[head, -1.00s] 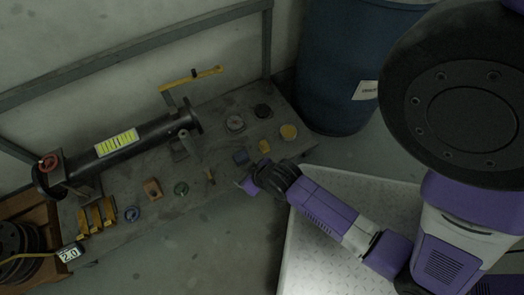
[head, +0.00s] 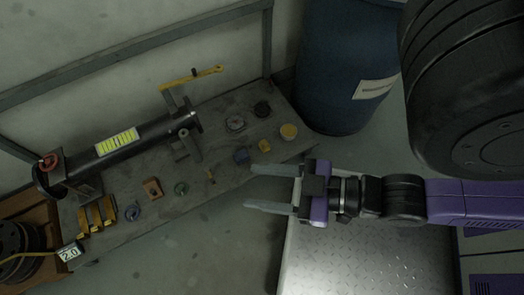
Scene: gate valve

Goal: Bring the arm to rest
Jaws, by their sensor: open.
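My gripper (head: 262,188) is open and empty. Its two grey fingers point left, apart from each other, above the bench's front right edge and the floor. My purple and black arm reaches in from the right side of the head view. The bench (head: 222,168) carries a black pipe (head: 150,142) with a yellow striped label. A yellow lever (head: 192,77) stands on the pipe's right end. Nothing is between the fingers.
A blue barrel (head: 345,65) stands behind, right of the bench. A metal tread plate (head: 345,265) lies below my arm. Floor at lower centre is clear.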

